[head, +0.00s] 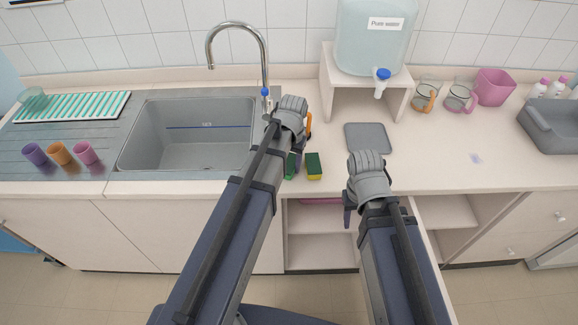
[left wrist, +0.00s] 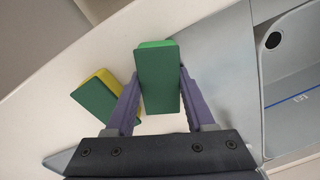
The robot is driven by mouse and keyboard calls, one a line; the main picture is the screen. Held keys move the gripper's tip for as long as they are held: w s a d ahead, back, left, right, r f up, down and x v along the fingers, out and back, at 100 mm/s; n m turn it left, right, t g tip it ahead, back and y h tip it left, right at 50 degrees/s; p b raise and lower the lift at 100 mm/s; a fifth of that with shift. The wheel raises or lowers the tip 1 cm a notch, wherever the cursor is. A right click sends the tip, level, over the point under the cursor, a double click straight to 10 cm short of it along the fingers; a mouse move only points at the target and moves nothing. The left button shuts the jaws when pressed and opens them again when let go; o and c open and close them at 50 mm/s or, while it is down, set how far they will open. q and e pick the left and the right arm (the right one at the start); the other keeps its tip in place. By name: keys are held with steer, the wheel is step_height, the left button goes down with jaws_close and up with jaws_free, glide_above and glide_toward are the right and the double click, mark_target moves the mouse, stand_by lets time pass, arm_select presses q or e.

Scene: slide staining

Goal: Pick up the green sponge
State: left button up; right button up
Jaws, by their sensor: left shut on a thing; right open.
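The green sponge (left wrist: 159,78) sits between the two purple fingers of my left gripper (left wrist: 160,100), which is shut on it. In the head view a bit of the green sponge (head: 290,166) shows beside my left gripper (head: 298,157); my arm hides the rest. It is near the counter's front edge, and I cannot tell if it touches the counter. A second sponge, green and yellow (head: 314,168), lies just right of it and also shows in the left wrist view (left wrist: 97,97). My right gripper (head: 349,208) is open and empty in front of the counter edge.
The sink (head: 190,145) is on the left, with a tap (head: 238,27) behind it. Several coloured cups (head: 60,154) stand left of the sink. A grey mat (head: 368,138) lies before the pure-water tank (head: 374,38). The counter right of the mat is mostly clear.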

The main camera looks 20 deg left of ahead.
mark_target(289, 163)
arm_select(q)
jaws_close()
steer(key=shift+r, duration=0.1)
step_height(289, 163, up, 10)
steer(key=p, duration=1)
